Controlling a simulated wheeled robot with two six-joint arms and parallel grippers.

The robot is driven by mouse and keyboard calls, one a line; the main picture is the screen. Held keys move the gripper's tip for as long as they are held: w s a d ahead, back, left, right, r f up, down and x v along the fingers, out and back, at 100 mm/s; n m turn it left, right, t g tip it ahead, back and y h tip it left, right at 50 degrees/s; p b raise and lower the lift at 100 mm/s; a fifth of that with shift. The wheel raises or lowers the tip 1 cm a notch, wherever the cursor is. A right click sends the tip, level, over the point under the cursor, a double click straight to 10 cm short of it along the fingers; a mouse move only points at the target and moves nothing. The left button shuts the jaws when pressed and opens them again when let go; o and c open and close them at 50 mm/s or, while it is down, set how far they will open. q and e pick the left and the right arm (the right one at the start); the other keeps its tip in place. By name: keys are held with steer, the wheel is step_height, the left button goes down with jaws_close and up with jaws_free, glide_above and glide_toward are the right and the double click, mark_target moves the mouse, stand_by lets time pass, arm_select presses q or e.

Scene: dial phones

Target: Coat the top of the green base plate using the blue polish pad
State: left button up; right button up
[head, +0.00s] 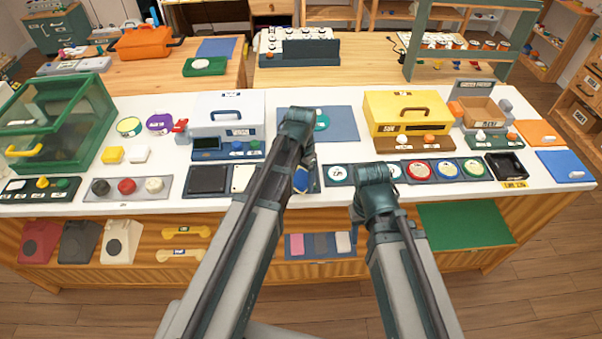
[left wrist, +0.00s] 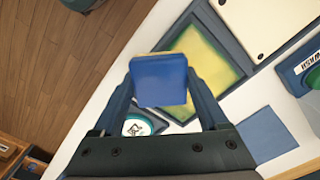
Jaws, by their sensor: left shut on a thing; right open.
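My left gripper (head: 304,165) is shut on the blue polish pad (left wrist: 160,82), a block with a yellowish top edge. In the left wrist view the pad is in front of a yellow-green panel (left wrist: 196,52) in a dark blue frame; I cannot tell whether they touch. In the head view only a bit of the pad (head: 301,181) shows. My right gripper (head: 373,174) is over the front counter edge, fingers mostly hidden.
Dial discs in a row (head: 418,170) lie right of my right gripper. The blue mat (head: 343,131) lies behind my arms, between the white box (head: 222,108) and the yellow box (head: 390,100). A black square (head: 208,179) and glass case (head: 60,115) are left.

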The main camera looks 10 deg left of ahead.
mark_target(301, 168)
arm_select(q)
steer(key=shift+r, duration=0.1)
steer(key=shift+w, duration=0.1)
steer(key=shift+w+a, duration=0.25)
steer(key=shift+w, duration=0.55)
steer(key=shift+w+a, duration=0.2)
steer(key=shift+w, duration=0.55)
steer(key=shift+w+a, duration=0.1)
steer(key=shift+w, duration=0.15)
steer(key=shift+w+a, duration=0.25)
steer(key=shift+w, duration=0.7)
steer(key=shift+w+a, duration=0.25)
steer(key=shift+w, duration=0.7)
steer(key=shift+s, duration=0.1)
